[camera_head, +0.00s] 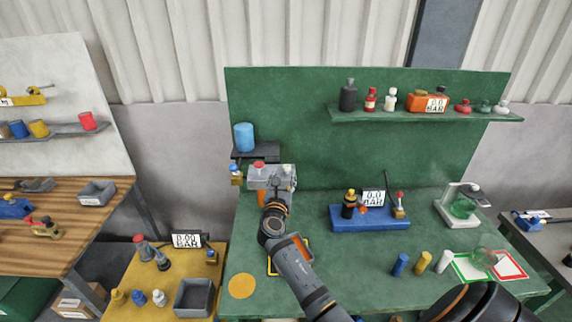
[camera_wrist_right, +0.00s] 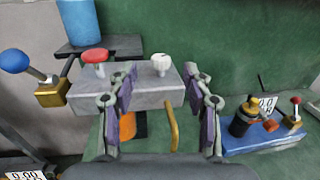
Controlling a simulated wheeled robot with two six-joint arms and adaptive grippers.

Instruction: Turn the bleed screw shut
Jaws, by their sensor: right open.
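A grey block (camera_head: 256,182) stands at the left of the green bench, and it fills the middle of the wrist view (camera_wrist_right: 150,97). A small white knob (camera_wrist_right: 161,64), which looks like the bleed screw, stands upright on its top right. A red knob (camera_wrist_right: 95,57) sits on its top left and also shows in the head view (camera_head: 258,165). My right gripper (camera_wrist_right: 160,85) is open, with one finger on each side of the white knob in the picture, nearer the camera. I see no contact with the knob. My left gripper is not in view.
A blue-handled brass valve (camera_wrist_right: 50,90) is at the block's left end. A blue cylinder (camera_head: 243,137) stands on a dark shelf behind. A yellow hooked handle (camera_wrist_right: 173,130) is below the block. A blue base with fittings (camera_head: 369,222) stands to the right, with clear bench between.

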